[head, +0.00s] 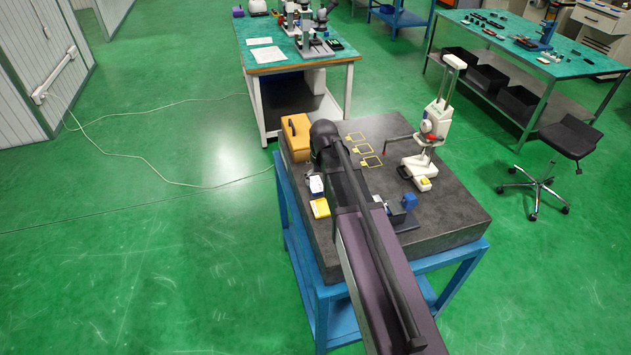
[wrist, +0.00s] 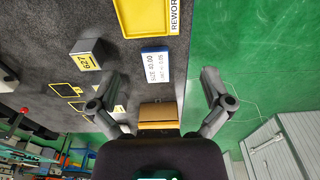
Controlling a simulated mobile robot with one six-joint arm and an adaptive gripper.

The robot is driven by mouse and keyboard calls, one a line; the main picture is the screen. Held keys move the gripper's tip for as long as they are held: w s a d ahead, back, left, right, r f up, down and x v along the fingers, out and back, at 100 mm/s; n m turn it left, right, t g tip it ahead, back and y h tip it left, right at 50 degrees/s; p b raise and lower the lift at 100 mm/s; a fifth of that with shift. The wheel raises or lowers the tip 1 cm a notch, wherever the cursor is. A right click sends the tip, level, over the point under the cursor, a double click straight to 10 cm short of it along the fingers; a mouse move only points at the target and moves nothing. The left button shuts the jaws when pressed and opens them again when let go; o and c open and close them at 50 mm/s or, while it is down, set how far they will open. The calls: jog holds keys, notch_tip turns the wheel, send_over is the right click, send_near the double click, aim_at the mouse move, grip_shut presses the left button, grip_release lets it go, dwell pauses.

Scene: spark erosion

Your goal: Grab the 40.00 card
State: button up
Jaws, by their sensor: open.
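The 40.00 card (wrist: 156,66) is a small white card with a blue edge, reading "SIZE 40.00", on the dark stone top (wrist: 60,25). In the wrist view it lies ahead of my gripper (wrist: 161,76), roughly between the lines of the two fingers. My gripper is open and empty, its fingers spread wide to either side. In the head view a small white and blue piece (head: 316,184), apparently the same card, shows at the left edge of the table. My gripper's fingers cannot be made out there behind my arm.
A yellow tray marked REWORK (wrist: 145,20) lies beside the card. A block with a yellow label (wrist: 90,55) stands to its left. An orange-brown box (head: 296,137) sits at the table's far left corner. A white instrument (head: 428,140) stands at the right.

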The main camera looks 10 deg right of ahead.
jog(key=w+r+p, duration=0.1)
jog(key=w+r, duration=0.1)
jog(key=w, duration=0.6)
jog(key=shift+w+d+r, duration=0.2)
jog(key=shift+w+d, duration=0.05)
jog(key=shift+f, duration=0.15)
jog(key=b, duration=0.8)
send_over(316, 184)
jog(key=f, duration=0.8)
jog(key=shift+s+a+f, duration=0.1)
jog(key=shift+s+f, duration=0.05)
jog(key=shift+s, duration=0.25)
jog(key=shift+w+f+b, duration=0.2)
jog(key=shift+f+b, duration=1.1)
jog(key=shift+w+f+b, duration=0.2)
jog(key=shift+f+b, duration=1.1)
jog(key=c, duration=1.1)
